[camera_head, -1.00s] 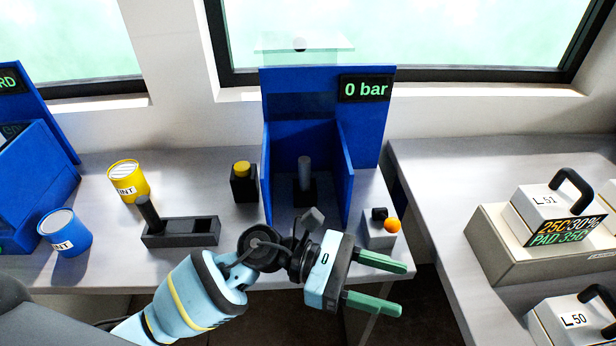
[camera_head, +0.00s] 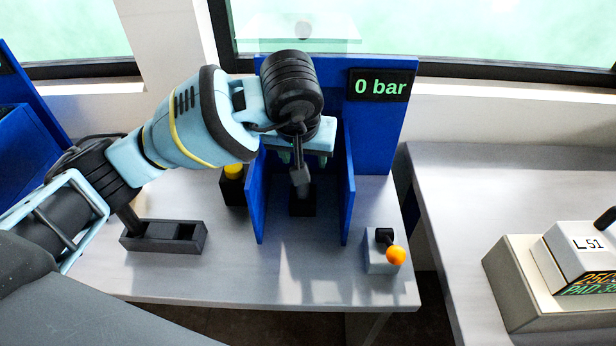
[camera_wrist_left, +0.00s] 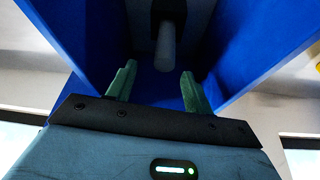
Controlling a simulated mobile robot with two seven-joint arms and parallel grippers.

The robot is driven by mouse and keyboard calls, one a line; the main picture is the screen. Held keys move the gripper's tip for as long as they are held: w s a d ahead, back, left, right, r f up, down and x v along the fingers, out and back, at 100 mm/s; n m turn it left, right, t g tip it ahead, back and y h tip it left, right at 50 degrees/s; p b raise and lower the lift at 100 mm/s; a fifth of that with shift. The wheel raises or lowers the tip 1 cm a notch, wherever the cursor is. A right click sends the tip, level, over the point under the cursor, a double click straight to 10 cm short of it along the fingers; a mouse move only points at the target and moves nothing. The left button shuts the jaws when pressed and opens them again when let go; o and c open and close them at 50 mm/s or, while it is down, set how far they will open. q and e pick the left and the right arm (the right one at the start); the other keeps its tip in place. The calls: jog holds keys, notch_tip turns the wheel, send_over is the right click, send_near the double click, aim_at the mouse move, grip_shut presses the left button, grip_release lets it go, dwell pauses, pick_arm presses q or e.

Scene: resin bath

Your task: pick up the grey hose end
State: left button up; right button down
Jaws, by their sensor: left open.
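The grey cylinder (camera_wrist_left: 165,47), which I take for the grey hose end, stands in a black block (camera_head: 302,207) inside the blue booth (camera_head: 347,200). I cannot tell whether that end is between the fingertips. My right gripper is not in view.
Blue booth walls stand close on both sides of the gripper. A yellow-topped black block (camera_head: 233,188) is left of the booth. A dark slotted tray (camera_head: 165,237) lies under my arm. A grey box with an orange knob (camera_head: 395,255) is right. The table's front middle is clear.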

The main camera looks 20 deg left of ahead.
aim_at(303, 188)
pick_arm(q)
notch_tip(303, 188, down, 2)
jog(key=shift+f, duration=0.1)
jog(key=shift+s+f, duration=0.1)
jog(key=shift+f, duration=0.1)
jog(key=x, duration=0.4)
jog(key=shift+s+a+f, duration=0.15)
jog(key=shift+s+a, duration=0.05)
jog(key=shift+s, duration=0.1)
jog(key=shift+w+f, duration=0.15)
jog(key=shift+f, duration=0.2)
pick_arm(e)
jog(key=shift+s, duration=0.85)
